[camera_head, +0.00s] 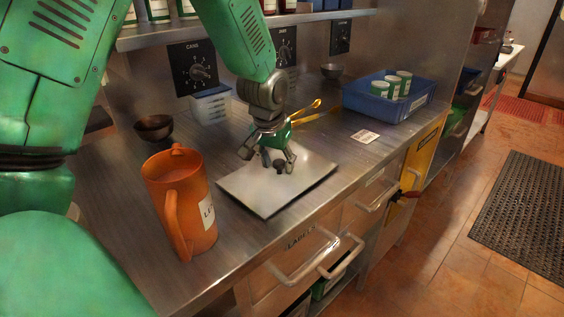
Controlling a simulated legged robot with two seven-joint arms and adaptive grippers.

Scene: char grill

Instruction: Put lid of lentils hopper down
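A flat, square grey metal lid (309,178) lies level at the counter's front edge, right of the orange jug. It appears to rest on the counter; I cannot tell if there is a small gap beneath it. My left gripper (268,162) points down over the lid's far-left part. Its fingers look spread apart, with a small dark knob (280,166) close to them. I see no clear grip on it. My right gripper is not in view. The hopper itself cannot be made out.
An orange jug (184,205) with a partly readable label stands left of the lid. A dark bowl (154,127), a white container (211,106) and a blue crate (376,104) with cans stand farther back. A white card (365,136) lies near the front edge. Drawer handles (304,264) jut out below.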

